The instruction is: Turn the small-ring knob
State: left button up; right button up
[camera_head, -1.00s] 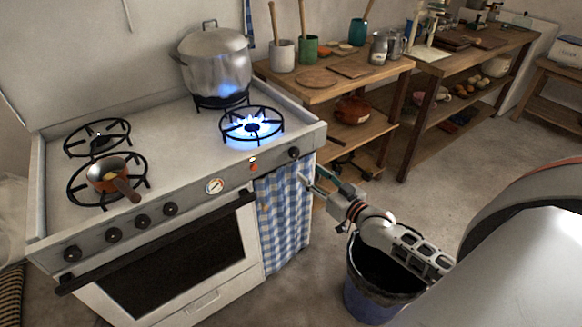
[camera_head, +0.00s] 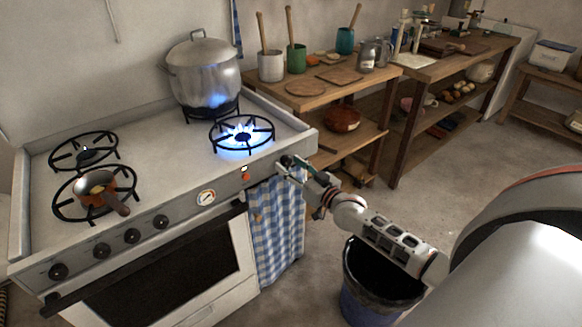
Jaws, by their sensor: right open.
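The white stove (camera_head: 170,150) has several dark knobs on its front panel. One dark knob (camera_head: 286,161) sits alone at the panel's right end. My right gripper (camera_head: 284,168) is open at this knob, with its fingertips close around or beside it; contact cannot be told. The gripper partly hides the knob. Other knobs (camera_head: 132,236) line the left part of the panel. The front right ring (camera_head: 242,135) burns with blue flames. No label shows which knob is the small-ring one. My left gripper is not in view.
A large lidded pot (camera_head: 204,75) stands on the rear right ring. A small copper pan (camera_head: 98,190) sits on the front left ring, its handle towards the front. A checked cloth (camera_head: 277,225) hangs below the right knob. A bin (camera_head: 375,285) stands beneath my right arm.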

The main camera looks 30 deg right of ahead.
jog(key=c, duration=1.1)
